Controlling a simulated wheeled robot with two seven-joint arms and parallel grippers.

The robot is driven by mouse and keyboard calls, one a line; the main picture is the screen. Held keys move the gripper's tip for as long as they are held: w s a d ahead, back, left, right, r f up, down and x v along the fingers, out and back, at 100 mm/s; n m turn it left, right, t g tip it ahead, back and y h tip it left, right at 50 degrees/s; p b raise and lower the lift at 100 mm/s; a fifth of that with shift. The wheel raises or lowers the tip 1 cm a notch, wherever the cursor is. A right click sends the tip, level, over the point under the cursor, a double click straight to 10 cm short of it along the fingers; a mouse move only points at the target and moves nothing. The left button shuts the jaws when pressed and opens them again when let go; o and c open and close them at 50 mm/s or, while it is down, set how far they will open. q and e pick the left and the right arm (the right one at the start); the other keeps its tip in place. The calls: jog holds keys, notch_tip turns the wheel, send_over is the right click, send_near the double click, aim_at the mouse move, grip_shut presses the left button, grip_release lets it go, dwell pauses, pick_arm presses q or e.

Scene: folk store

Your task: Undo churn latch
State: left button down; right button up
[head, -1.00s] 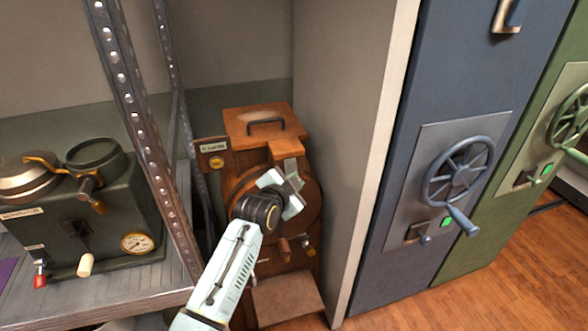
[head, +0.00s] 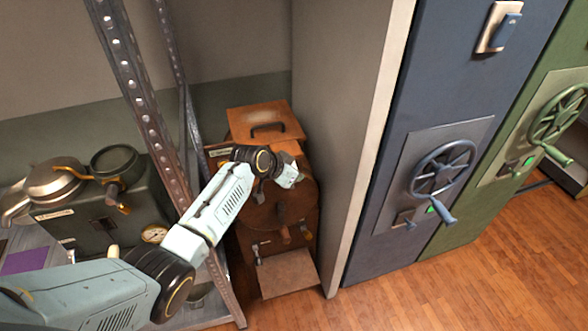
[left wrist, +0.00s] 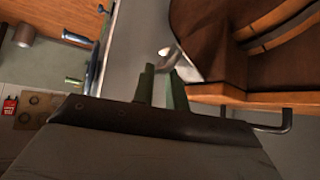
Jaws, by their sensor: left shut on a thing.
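The wooden churn (head: 262,122) stands between the metal shelf and the pale cabinet wall, with a dark handle on its lid and a round drum front. My left gripper (head: 290,174) is at the upper right of the drum front, just below the lid. In the left wrist view its two greenish fingers (left wrist: 163,74) are close together at a pale metal piece, the churn latch (left wrist: 172,55). They are shut on it. The churn's brown wood (left wrist: 205,40) fills the right side there. In the head view the gripper mostly hides the latch. My right gripper is out of view.
A perforated metal shelf post (head: 150,120) rises close to my left arm. A dark green machine (head: 100,215) with a gauge stands on the shelf. The pale cabinet side (head: 350,130) is close right of the churn. Blue (head: 470,80) and green wheel-handled doors stand farther right.

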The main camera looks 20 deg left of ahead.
pick_arm(q)
jog(key=shift+w+r+n+g+h+p, duration=0.1)
jog(key=shift+r+n+g+h+p, duration=0.3)
jog(key=shift+g, duration=0.3)
jog(key=shift+r, duration=0.15)
jog(key=c, duration=1.5)
grip_release()
jog(key=shift+a+r, duration=0.1)
jog(key=shift+o, duration=0.2)
jog(key=v, duration=1.3)
jog(key=shift+r, duration=0.15)
